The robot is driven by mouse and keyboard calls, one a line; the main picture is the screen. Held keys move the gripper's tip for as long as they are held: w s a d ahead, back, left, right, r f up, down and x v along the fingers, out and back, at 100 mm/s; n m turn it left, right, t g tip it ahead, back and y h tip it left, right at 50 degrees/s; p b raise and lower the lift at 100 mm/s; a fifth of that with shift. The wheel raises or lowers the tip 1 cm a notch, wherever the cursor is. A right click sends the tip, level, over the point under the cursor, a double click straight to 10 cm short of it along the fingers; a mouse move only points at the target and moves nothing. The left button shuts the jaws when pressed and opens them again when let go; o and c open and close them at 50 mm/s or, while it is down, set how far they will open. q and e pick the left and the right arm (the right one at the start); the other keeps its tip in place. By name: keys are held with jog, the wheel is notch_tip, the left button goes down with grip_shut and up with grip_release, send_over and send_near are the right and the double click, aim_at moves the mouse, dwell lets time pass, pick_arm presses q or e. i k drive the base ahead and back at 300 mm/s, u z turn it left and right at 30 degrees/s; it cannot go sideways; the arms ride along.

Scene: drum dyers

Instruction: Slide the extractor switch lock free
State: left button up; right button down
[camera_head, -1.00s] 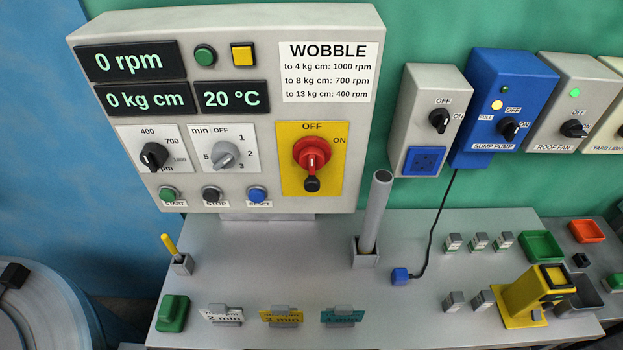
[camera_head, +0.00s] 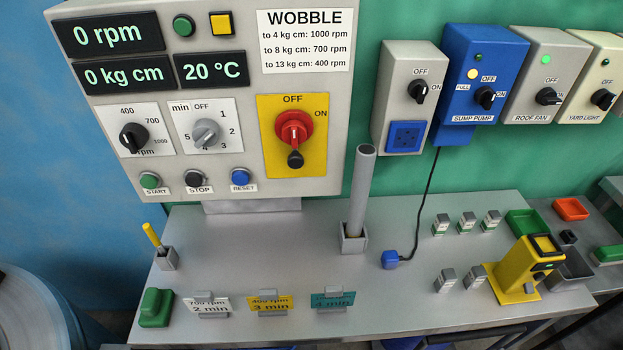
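A grey control panel carries a red rotary switch (camera_head: 293,128) on a yellow plate (camera_head: 312,165) marked OFF at the top and ON at the right. A black piece with a rounded end (camera_head: 295,159) sits at the lower end of the red switch, against the yellow plate. It looks like the lock, but no label names it and I cannot tell how it is fastened. Neither of my grippers is in view.
A grey tube (camera_head: 361,190) stands upright in a holder before the panel's right side. The bench (camera_head: 290,235) also holds a yellow device (camera_head: 520,270), a blue plug (camera_head: 390,260) and several cards in holders. Switch boxes line the wall at right.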

aim_at(295, 161)
jog(key=z, duration=0.45)
jog(key=k, duration=1.05)
jog(key=z, duration=0.9)
jog(key=i, duration=1.35)
jog(key=u, duration=0.85)
